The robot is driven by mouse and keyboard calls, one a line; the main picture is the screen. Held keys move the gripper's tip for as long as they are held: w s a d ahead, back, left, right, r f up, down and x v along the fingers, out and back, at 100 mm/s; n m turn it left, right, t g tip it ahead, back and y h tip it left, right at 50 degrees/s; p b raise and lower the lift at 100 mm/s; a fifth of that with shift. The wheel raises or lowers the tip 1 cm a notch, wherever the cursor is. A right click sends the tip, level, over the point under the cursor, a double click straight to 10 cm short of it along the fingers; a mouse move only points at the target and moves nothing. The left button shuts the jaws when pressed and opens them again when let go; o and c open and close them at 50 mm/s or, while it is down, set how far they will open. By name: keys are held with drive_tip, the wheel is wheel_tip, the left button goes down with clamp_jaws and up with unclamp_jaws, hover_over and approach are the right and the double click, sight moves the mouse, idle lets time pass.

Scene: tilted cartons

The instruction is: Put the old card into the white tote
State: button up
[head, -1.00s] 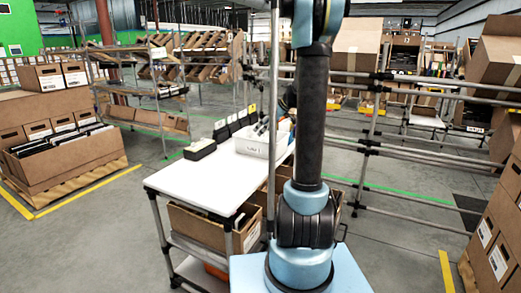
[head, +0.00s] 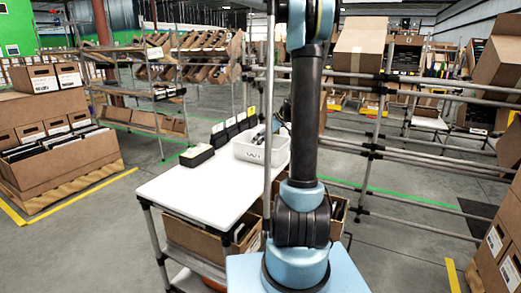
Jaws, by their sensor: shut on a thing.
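The white tote (head: 275,153) stands at the far end of the white table, partly behind my arm. Small dark and grey shapes show at its opening, too small to tell apart. My gripper (head: 279,120) shows only as a small dark part above the tote, mostly hidden behind my arm. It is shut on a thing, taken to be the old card. The card itself cannot be made out.
The white table (head: 185,190) is clear in front. A black box with a pale top (head: 197,155) and several black holders (head: 230,130) stand left of the tote. A pipe frame (head: 420,158) runs along the right. Cartons (head: 60,150) stand on a pallet at left.

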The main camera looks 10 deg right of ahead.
drive_tip(key=shift+f, duration=2.05)
drive_tip(key=o, duration=0.7)
